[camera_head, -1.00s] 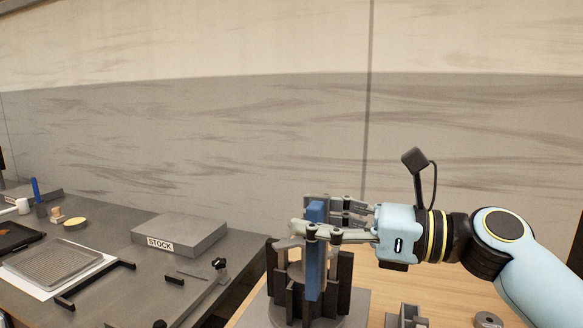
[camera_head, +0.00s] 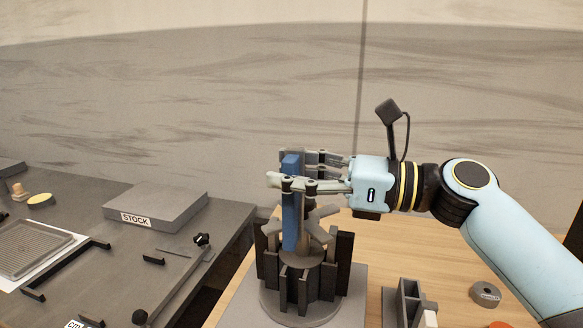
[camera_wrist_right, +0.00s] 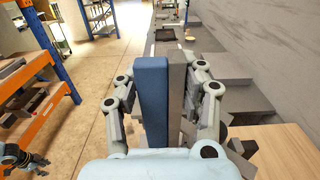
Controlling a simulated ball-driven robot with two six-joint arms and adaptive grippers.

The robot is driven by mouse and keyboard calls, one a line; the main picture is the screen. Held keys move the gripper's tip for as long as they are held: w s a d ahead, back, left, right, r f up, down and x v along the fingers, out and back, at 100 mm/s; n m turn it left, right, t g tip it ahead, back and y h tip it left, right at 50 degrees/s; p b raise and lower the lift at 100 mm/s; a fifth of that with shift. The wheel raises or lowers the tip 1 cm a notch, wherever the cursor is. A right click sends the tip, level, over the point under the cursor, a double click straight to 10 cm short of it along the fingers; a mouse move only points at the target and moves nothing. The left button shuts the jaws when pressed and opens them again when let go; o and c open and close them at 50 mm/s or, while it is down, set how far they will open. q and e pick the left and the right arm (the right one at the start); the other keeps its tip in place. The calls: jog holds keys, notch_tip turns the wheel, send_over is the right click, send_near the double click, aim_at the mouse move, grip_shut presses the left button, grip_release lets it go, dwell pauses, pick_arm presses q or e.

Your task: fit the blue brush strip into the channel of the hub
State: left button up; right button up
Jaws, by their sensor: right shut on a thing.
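The blue brush strip (camera_head: 291,205) stands upright in my right gripper (camera_head: 293,184), whose fingers are shut on it near its upper part. The strip also shows in the right wrist view (camera_wrist_right: 153,95), between the fingers beside a grey piece. The hub (camera_head: 300,290) is a dark round piece with upright slotted posts on a grey base. The strip's lower end is at the hub's top centre in the picture; whether it touches a channel I cannot tell. A blue-black gripper at the lower left of the right wrist view, seemingly my left one (camera_wrist_right: 20,158), is small and unclear.
A grey STOCK box (camera_head: 157,207) sits on the dark bench at left, beside a mesh tray (camera_head: 32,247). A grey bracket (camera_head: 406,303) and a dark ring (camera_head: 485,294) lie on the wooden table right of the hub. An orange-blue shelf (camera_wrist_right: 38,95) stands at left in the wrist view.

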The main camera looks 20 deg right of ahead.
aim_at(298, 229)
notch_tip(298, 229, down, 3)
jog(key=shift+f+b, duration=0.15)
jog(key=shift+b, duration=0.8)
jog(key=shift+f+b, duration=0.4)
jog(key=shift+f, duration=0.3)
pick_arm(q)
jog(key=shift+w+f+b, duration=0.15)
jog(key=shift+f, duration=0.75)
jog(key=shift+w+f+b, duration=0.15)
jog(key=shift+f, duration=0.75)
pick_arm(e)
jog(key=shift+f, duration=0.5)
pick_arm(q)
jog(key=shift+w+r, duration=0.2)
jog(key=shift+r+p, duration=0.25)
jog(key=shift+p, duration=0.2)
jog(key=shift+r, duration=0.2)
jog(key=shift+r+p, duration=0.3)
jog(key=shift+p, duration=0.15)
jog(key=shift+f+b, duration=1.1)
jog(key=shift+f, duration=0.05)
pick_arm(e)
jog(key=shift+f, duration=1.7)
pick_arm(q)
jog(key=shift+r, duration=0.1)
pick_arm(e)
jog(key=shift+r, duration=0.1)
